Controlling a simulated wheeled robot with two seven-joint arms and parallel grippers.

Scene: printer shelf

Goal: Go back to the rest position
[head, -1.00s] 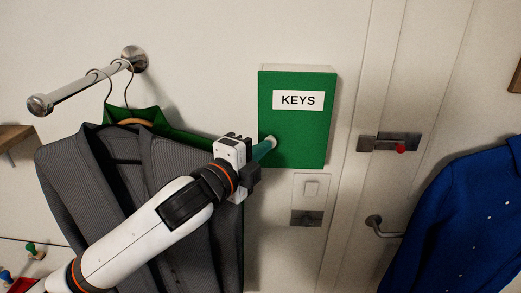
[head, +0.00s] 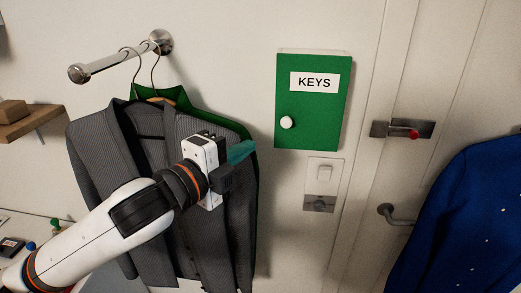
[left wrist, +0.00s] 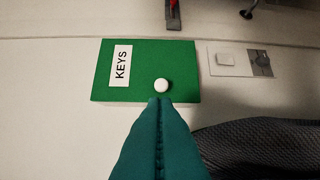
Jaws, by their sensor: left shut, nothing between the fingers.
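My left gripper (head: 240,152) has teal fingers that are shut with nothing between them. In the head view it is in front of the grey cardigan, left of and below the green key box (head: 312,120). The box hangs on the wall with a KEYS label and a round white knob (head: 287,122); its door looks shut. In the left wrist view the closed fingers (left wrist: 159,104) point at the knob (left wrist: 161,85), with the box (left wrist: 140,70) behind. The fingertips are apart from the knob in the head view. My right gripper is not in view.
A grey cardigan (head: 160,215) and a green garment (head: 178,97) hang from a metal wall rail (head: 115,60) near my left arm. A switch plate (head: 322,180) is below the box. A door with a latch (head: 403,130) and a blue coat (head: 460,215) are at right.

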